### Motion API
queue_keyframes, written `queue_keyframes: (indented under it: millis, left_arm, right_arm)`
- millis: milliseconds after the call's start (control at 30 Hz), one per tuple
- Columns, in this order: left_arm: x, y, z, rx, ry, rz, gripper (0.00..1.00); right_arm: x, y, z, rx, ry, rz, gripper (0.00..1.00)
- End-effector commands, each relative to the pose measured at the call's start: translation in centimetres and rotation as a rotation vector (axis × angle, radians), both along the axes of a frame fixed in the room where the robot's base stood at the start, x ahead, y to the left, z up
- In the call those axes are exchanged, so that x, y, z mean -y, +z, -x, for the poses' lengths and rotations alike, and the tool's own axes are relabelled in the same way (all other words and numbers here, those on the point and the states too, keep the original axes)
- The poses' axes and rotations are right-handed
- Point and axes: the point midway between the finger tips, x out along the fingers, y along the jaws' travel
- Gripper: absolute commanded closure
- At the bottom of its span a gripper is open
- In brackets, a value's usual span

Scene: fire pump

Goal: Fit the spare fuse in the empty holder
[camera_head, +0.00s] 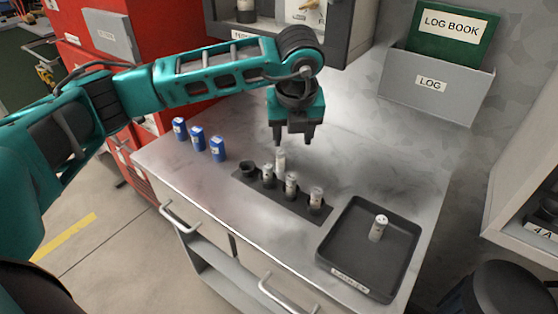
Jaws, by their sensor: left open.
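A dark holder strip (300,208) lies on the grey worktop. Its leftmost holder (247,168) is a dark cup that looks empty. The other holders carry pale fuses, one in the middle (291,181) and one at the right end (316,196). A whiter fuse (280,160) stands upright at the back edge of the strip; its base is partly hidden. Another fuse (378,228) stands in the black tray (335,247) at the right. My left gripper (293,141) points down, open and empty, above and behind the strip and the whiter fuse. My right gripper is not in view.
Several small blue boxes (198,138) stand in a row at the worktop's left. A grey log bin (437,85) with a green log book (453,33) is on the back wall. A cabinet (340,35) overhangs behind my left arm. The worktop between strip and wall is clear.

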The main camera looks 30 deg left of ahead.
Motion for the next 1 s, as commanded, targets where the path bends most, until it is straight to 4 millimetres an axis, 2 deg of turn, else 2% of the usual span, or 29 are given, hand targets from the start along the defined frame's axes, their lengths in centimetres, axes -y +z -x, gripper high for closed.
queue_keyframes:
  millis: [200, 400, 467, 800, 1000]
  left_arm:
    - [0.7, 0.8, -0.5, 0.034, 0.283, -0.056, 0.47]
    - [0.5, 0.8, -0.6, 0.058, 0.394, -0.079, 0.47]
    - [0.3, 0.2, -0.7, 0.058, 0.402, -0.08, 0.47]
    - [-1.6, -5.2, -2.0, 0.057, 0.4, -0.078, 0.47]
    - [-2.2, -6.4, -2.4, 0.058, 0.399, -0.078, 0.47]
  right_arm:
    - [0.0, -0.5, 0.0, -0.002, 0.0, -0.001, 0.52]
    - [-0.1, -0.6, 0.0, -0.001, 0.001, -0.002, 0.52]
    - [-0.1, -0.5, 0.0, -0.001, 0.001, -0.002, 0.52]
    - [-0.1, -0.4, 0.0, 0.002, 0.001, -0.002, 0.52]
    - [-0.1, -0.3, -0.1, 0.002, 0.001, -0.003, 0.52]
